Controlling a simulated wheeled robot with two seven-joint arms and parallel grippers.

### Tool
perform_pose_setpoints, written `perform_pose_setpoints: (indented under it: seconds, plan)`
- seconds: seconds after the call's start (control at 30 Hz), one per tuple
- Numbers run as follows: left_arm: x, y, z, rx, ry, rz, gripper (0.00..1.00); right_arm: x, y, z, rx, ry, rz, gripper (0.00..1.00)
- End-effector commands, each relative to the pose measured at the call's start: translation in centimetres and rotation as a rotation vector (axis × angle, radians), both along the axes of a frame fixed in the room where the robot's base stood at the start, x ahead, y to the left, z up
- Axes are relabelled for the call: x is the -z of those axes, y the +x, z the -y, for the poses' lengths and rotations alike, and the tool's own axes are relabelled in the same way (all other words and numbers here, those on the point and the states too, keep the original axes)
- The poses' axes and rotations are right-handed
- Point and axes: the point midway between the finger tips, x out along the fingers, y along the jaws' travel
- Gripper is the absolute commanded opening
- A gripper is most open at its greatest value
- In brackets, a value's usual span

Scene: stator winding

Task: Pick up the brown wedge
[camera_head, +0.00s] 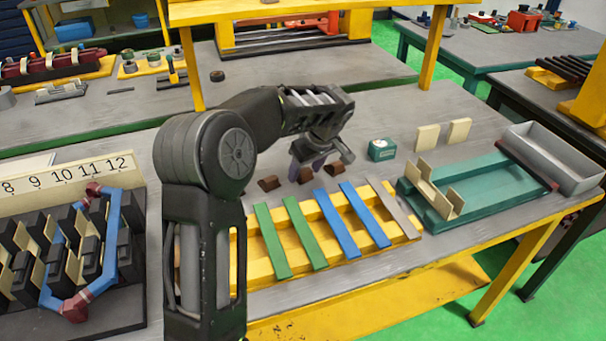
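Several small brown wedges lie on the grey table behind the yellow tray: one at the left (269,183), one in the middle (305,176) and one at the right (333,178). My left gripper (307,172) points down over the middle wedge. Its fingers look apart, with that wedge between or just behind their tips; I cannot tell whether they touch it. The wedge appears to rest on the table. The wrist hides part of the area above it. My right gripper is not in view.
The yellow tray (408,226) in front holds green, blue and grey strips. A small green-and-white box (382,149), two upright cream pieces (428,138), a teal fixture (490,185) and a grey bin (553,158) stand to the right. The numbered stator fixture (75,175) is at left.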

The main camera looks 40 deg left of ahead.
Motion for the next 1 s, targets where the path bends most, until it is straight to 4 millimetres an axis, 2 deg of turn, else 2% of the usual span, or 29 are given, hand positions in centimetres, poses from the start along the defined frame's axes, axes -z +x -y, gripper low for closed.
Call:
perform_pose_setpoints:
  seconds: [0.07, 0.67, 1.0]
  plan:
    - [-0.01, 0.00, -0.01, 0.000, 0.000, 0.000, 0.51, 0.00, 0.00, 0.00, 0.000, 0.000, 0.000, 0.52]
    - [-0.01, 0.00, 0.00, 0.000, 0.000, 0.000, 0.02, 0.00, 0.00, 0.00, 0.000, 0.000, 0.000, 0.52]
    - [-0.51, 0.04, 0.00, 0.000, 0.001, 0.001, 0.00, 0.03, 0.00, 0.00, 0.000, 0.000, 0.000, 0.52]
